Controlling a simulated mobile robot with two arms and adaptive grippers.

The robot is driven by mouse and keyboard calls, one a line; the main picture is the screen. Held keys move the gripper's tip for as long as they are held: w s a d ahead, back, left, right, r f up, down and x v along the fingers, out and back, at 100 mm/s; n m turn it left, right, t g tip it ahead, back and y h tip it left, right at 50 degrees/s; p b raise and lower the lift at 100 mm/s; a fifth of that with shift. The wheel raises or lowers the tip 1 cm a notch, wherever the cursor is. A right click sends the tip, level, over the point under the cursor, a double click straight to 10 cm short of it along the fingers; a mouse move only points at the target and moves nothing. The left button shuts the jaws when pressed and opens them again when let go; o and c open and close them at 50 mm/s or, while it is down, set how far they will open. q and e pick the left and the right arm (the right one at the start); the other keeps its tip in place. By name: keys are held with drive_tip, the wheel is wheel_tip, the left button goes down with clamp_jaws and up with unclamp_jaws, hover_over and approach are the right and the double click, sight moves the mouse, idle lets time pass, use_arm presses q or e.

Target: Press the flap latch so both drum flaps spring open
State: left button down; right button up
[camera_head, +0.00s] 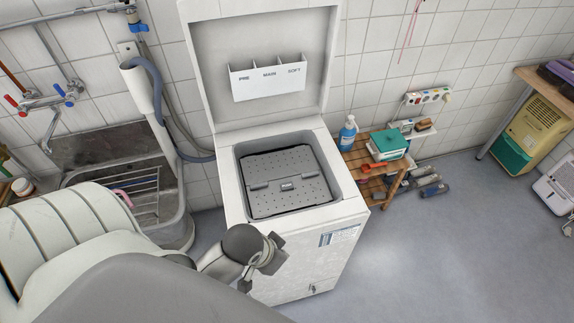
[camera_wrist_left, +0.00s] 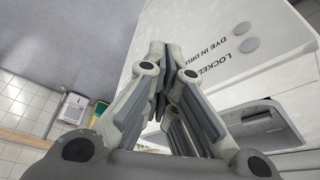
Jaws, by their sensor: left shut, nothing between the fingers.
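The white top-loading washing machine (camera_head: 248,192) stands with its lid (camera_head: 287,40) raised. Inside its opening, the grey perforated drum flaps (camera_head: 284,165) lie closed. A small latch (camera_head: 287,187) sits at the middle of their seam. My left gripper (camera_head: 272,258) is in front of the machine's front edge, outside the opening and apart from the latch. In the left wrist view its fingers (camera_wrist_left: 160,88) are shut with nothing between them. That view also shows the machine's white panel (camera_wrist_left: 195,30) with "LOCKED" and "DYE IN DRUM" lettering. My right gripper is in neither view.
The raised lid carries a dispenser (camera_head: 268,79) marked PRE, MAIN and SOFT. A sink (camera_head: 170,215) stands left of the machine. A wooden stool (camera_head: 361,157) with a blue bottle (camera_head: 347,132) and boxes stands at the right. The floor (camera_head: 440,255) at the front right is clear.

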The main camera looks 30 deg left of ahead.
sight(285, 183)
use_arm(q)
drive_tip(key=w+a+h, duration=0.1)
drive_tip(key=w, duration=0.3)
drive_tip(key=w+a+r+t+h, duration=0.1)
drive_tip(key=w, duration=0.3)
drive_tip(key=w+a+r+n+t, duration=0.1)
drive_tip(key=w, duration=0.3)
drive_tip(key=shift+w+a+r+h, duration=0.2)
drive_tip(key=shift+w+a+h, duration=0.05)
drive_tip(key=shift+a+h, duration=0.15)
drive_tip(key=w+a+r+n+t, duration=0.2)
drive_tip(key=w+a+r+n, duration=0.2)
drive_tip(key=w+a, duration=0.5)
drive_tip(key=shift+w+a+r+h, duration=0.2)
drive_tip(key=shift+w+r+h, duration=0.1)
drive_tip(key=shift+w+r, duration=0.45)
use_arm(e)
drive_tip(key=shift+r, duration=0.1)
